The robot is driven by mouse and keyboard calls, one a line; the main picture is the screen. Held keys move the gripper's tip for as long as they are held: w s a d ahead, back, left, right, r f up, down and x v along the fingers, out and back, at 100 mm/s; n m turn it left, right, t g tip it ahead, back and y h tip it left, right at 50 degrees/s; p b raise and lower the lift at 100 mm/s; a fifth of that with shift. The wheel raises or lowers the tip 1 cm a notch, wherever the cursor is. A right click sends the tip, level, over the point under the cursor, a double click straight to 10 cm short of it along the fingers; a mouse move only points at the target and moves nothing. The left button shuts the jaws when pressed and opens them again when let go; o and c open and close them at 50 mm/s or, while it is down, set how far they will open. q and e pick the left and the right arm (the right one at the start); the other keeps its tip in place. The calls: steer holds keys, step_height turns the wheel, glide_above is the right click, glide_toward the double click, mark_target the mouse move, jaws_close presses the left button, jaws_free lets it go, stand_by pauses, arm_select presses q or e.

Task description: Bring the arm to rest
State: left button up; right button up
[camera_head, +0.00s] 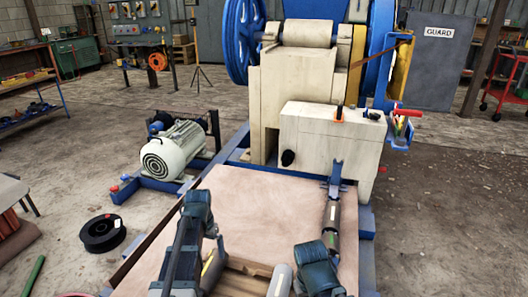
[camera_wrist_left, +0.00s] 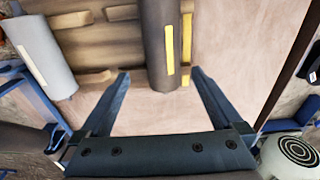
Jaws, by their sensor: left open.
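My left gripper (camera_head: 195,248) is in the lower left of the head view, above the plywood board (camera_head: 262,205). In the left wrist view its two dark fingers (camera_wrist_left: 160,76) are spread apart with nothing held between them. My right arm extends forward over the board's right side. Its gripper (camera_head: 335,180) is a small dark fork shape close to the beige crusher housing, and its jaw opening is unclear.
The beige crusher housing (camera_head: 327,135) and blue flywheel (camera_head: 243,40) stand ahead. A grey motor (camera_head: 176,150) sits left of the board. A black spool (camera_head: 102,233) lies on the floor at left. A tool holder (camera_head: 400,128) is on the crusher's right.

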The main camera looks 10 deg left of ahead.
arm_select(q)
steer(key=s+d+m+y, duration=0.1)
steer(key=s+d, duration=0.7)
steer(key=d, duration=0.3)
steer(key=s+d+m, duration=0.1)
steer(key=s+d, duration=0.7)
steer(key=d, duration=0.2)
step_height(320, 180, up, 38)
steer(key=p, duration=3.7)
steer(key=shift+d+g, duration=0.3)
steer(key=shift+d, duration=0.05)
arm_select(e)
step_height(320, 180, up, 38)
steer(key=shift+f, duration=0.2)
arm_select(q)
steer(key=shift+w+f, duration=0.1)
steer(key=shift+f, duration=0.05)
